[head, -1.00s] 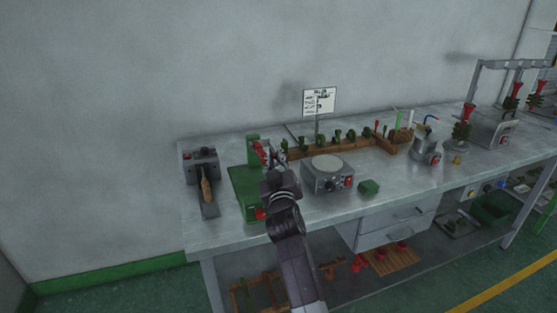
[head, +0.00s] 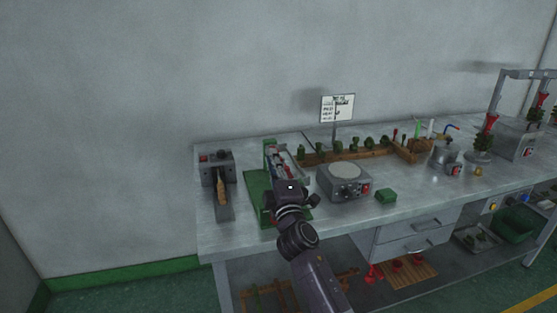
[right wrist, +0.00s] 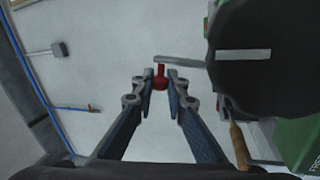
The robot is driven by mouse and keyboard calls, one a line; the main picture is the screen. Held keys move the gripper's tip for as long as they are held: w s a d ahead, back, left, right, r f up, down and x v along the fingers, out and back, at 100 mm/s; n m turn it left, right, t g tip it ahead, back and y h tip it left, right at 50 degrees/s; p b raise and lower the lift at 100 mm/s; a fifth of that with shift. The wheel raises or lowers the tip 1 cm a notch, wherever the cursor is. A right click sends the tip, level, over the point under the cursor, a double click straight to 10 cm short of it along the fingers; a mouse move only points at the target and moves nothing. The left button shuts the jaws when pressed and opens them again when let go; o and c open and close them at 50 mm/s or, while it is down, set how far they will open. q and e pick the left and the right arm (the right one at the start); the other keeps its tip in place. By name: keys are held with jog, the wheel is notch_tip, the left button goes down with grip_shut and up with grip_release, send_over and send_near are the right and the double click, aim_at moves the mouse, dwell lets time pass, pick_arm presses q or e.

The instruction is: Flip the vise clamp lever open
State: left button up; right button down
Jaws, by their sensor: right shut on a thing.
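The green vise (head: 257,190) stands on the bench near its left end, with red parts at its top. My right gripper (head: 283,168) is at the vise's right side in the head view, and my wrist hides part of it. In the right wrist view, the clamp lever (right wrist: 185,63) is a grey bar with a red knob at its left end. My right gripper (right wrist: 159,76) is shut on the red knob, one finger on each side. A large dark round part hides the lever's other end. My left gripper is not in view.
A grey device (head: 217,163) with a wooden-handled tool stands left of the vise. A wooden rack (head: 345,155) of green pieces lies behind.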

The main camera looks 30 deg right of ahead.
jog(key=shift+w+a+f+n+y, duration=0.1)
jog(key=shift+a+f+n+y, duration=0.25)
jog(key=shift+n, duration=0.95)
jog(key=shift+w+a+f+n+y, duration=0.15)
jog(key=shift+a+n+y, duration=0.4)
jog(key=shift+n, duration=0.75)
jog(key=shift+w+a+f+n+y, duration=0.1)
jog(key=shift+a+f+n+y, duration=0.15)
jog(key=shift+n+y, duration=0.7)
jog(key=shift+n+h, duration=0.35)
jog(key=shift+n, duration=0.1)
jog(key=c, duration=2.2)
grip_release()
jog(key=o, duration=0.3)
jog(key=shift+f, duration=0.15)
jog(key=shift+a, duration=0.1)
